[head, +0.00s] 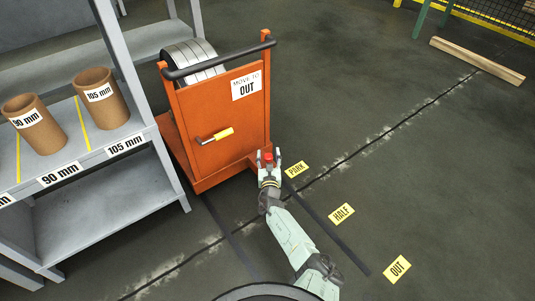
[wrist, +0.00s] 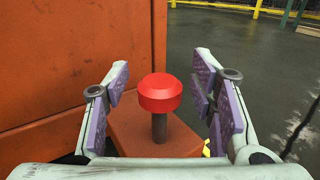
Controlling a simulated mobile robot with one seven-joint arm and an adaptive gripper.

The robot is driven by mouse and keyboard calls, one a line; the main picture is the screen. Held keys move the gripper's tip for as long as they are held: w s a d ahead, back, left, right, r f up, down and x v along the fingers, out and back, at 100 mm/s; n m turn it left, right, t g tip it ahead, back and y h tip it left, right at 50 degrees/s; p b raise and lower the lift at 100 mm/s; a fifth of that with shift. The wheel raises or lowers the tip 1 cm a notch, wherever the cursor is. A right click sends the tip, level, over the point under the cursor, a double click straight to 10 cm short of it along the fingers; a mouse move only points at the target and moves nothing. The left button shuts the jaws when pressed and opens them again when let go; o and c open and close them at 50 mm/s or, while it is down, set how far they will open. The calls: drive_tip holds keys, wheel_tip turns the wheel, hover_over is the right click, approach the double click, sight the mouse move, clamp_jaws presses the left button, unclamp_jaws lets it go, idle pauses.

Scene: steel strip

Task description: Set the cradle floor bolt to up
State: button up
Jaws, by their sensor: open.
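The cradle (head: 222,120) is an orange wheeled cart with a steel coil on it and a black push bar on top. Its floor bolt shows as a red knob (wrist: 160,92) on a dark stem, rising from an orange bracket (wrist: 155,136) at the cart's lower corner. In the head view the red knob (head: 268,157) sits between my fingers. My gripper (wrist: 160,95) is open, with one purple-padded finger on each side of the knob. Gaps show between the pads and the knob. The stem's lower end meets the bracket; what lies below is hidden.
A yellow-gripped lever (head: 222,133) sticks out of the cart's front panel. A grey shelf (head: 110,50) with cardboard tubes stands at the left. Floor labels PARK (head: 296,169), HALF (head: 342,213) and OUT (head: 397,268) line the track. Floor to the right is mostly clear; a timber (head: 478,60) lies far off.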

clamp_jaws()
idle(0.7)
